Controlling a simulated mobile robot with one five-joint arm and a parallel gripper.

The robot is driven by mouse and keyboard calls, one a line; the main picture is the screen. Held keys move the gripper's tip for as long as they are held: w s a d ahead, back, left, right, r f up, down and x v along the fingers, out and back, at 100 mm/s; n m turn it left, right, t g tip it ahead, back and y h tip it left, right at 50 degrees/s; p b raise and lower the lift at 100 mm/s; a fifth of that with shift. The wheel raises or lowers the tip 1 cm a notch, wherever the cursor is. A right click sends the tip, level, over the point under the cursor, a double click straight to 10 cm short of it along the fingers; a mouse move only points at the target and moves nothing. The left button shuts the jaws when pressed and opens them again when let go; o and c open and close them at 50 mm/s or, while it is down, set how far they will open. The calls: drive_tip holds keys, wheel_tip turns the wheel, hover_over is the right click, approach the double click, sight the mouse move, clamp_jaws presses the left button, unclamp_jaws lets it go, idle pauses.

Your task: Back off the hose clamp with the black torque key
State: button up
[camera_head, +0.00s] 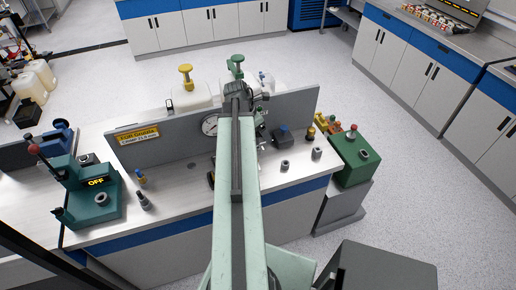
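My arm reaches forward over the bench, and its end with my gripper (258,98) is at the grey panel, near the round gauge (209,124). The fingers are small and partly hidden by the arm, so I cannot tell if they are open or shut, or whether they hold anything. I cannot pick out the hose clamp with certainty; it may be hidden behind my arm. I cannot pick out a black torque key either. A small dark grey fitting (143,201) stands on the bench at the left.
The white bench (180,213) carries a grey upright panel (160,152) with a yellow label. A teal device (95,200) reading OFF stands left. A green box (355,158) with a red knob stands right. Yellow (185,76) and green (235,66) handles rise behind. Floor right is clear.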

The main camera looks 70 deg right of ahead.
wheel_tip(320, 180, up, 4)
drive_tip(key=p, duration=0.4)
drive_tip(key=shift+r, duration=0.15)
drive_tip(key=shift+m+g+y, duration=0.3)
drive_tip(key=shift+m, duration=0.9)
drive_tip(key=shift+s+a, duration=0.1)
